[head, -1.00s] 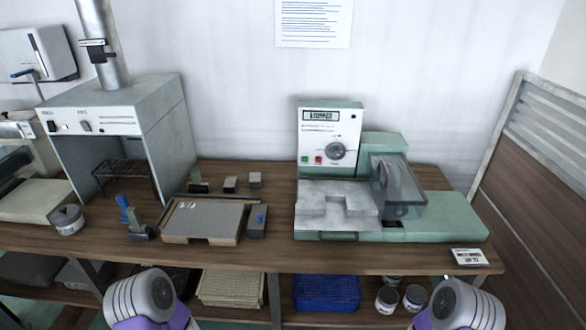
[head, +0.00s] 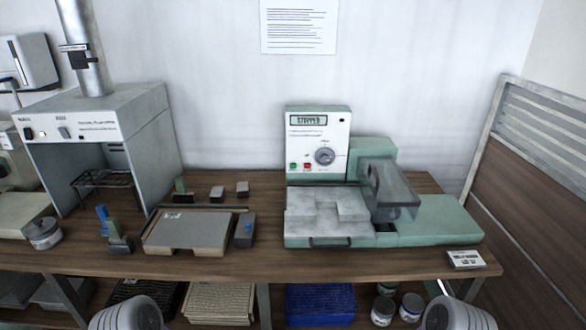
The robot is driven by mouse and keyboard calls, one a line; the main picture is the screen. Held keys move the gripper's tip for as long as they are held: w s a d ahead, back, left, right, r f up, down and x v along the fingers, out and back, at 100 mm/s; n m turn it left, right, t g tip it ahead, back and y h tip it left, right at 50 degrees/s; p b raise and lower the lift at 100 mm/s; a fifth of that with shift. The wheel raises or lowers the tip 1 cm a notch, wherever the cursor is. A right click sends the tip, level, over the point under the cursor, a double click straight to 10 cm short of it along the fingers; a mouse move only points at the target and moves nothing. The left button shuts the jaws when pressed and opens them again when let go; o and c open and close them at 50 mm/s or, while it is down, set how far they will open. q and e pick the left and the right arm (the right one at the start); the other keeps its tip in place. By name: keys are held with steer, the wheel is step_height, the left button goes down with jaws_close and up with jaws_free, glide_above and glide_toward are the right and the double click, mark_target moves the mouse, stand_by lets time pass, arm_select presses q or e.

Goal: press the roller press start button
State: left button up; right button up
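The roller press (head: 435,222) is a pale green machine on the right half of the wooden bench. Its upright control panel (head: 318,146) has a display (head: 309,120) that appears to read "STOPPED". A round dial (head: 325,156) sits below the display. A small green button (head: 293,167) and a small red button (head: 307,167) are at the panel's lower left. A clear guard (head: 390,186) covers the roller area. Only rounded parts of my two arms show at the bottom edge, well away from the press. Neither gripper is in view.
A grey fume hood (head: 100,135) stands at the left. A flat tray panel (head: 186,232), small blocks (head: 217,192) and a lidded jar (head: 43,233) lie on the bench. A label card (head: 466,259) is at the front right. A slatted partition (head: 545,130) bounds the right side.

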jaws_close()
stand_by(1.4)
